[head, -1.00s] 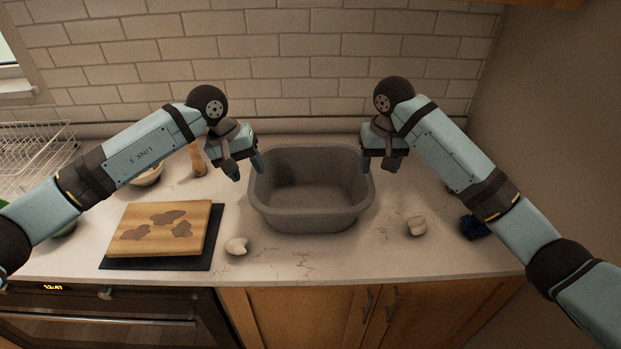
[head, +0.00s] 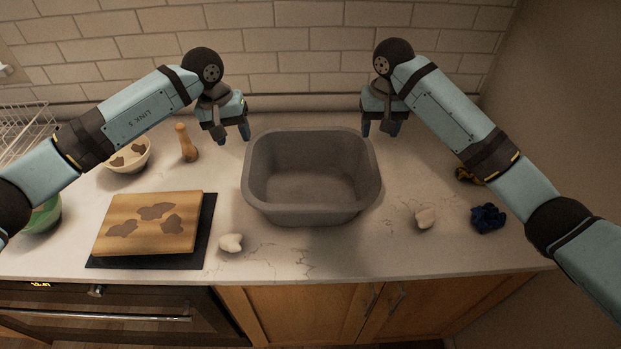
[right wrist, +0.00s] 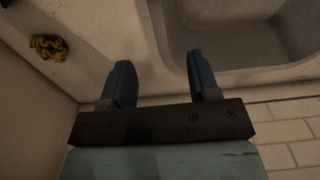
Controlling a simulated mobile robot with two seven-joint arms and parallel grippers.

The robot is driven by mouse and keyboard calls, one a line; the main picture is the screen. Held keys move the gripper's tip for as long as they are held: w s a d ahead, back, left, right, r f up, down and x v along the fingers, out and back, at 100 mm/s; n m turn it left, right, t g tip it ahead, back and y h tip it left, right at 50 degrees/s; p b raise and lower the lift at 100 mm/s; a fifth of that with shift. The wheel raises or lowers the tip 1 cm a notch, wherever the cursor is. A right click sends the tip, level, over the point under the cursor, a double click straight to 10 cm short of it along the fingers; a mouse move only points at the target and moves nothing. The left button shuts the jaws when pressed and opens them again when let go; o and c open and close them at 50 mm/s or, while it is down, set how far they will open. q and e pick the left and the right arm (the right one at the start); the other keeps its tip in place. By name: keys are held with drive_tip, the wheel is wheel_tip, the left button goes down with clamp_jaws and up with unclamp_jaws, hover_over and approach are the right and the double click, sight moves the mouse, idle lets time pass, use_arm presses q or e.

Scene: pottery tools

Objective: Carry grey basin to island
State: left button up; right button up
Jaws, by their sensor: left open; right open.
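The grey basin (head: 312,213) is an empty, open tub sitting upright on the pale counter (head: 330,262), in the middle of the head view. My left gripper (head: 233,135) is open and empty, just beyond the basin's back left corner. My right gripper (head: 379,130) is open and empty, by the back right corner. Neither appears to touch the basin. In the right wrist view the right gripper's two fingers (right wrist: 161,82) are spread with nothing between them, and the basin's rim (right wrist: 262,78) passes beside them. I cannot make out an island.
A wooden board (head: 150,222) on a dark mat lies left of the basin. A bowl (head: 128,158), a wooden tool (head: 186,145), and a blue crumpled thing (head: 488,218) stand farther out. A tiled wall closes the back.

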sight(247, 164)
use_arm(q)
drive_tip(key=f, duration=0.4)
drive_tip(key=d+f, duration=0.1)
drive_tip(key=f, duration=0.2)
drive_tip(key=d+f, duration=0.1)
drive_tip(key=f, duration=0.3)
drive_tip(key=shift+f, duration=0.35)
use_arm(e)
wheel_tip(247, 164, down, 12)
drive_tip(key=shift+r, duration=0.1)
use_arm(q)
drive_tip(key=shift+c, duration=0.2)
use_arm(e)
drive_tip(key=shift+c, duration=0.2)
use_arm(q)
clamp_jaws()
use_arm(e)
clamp_jaws()
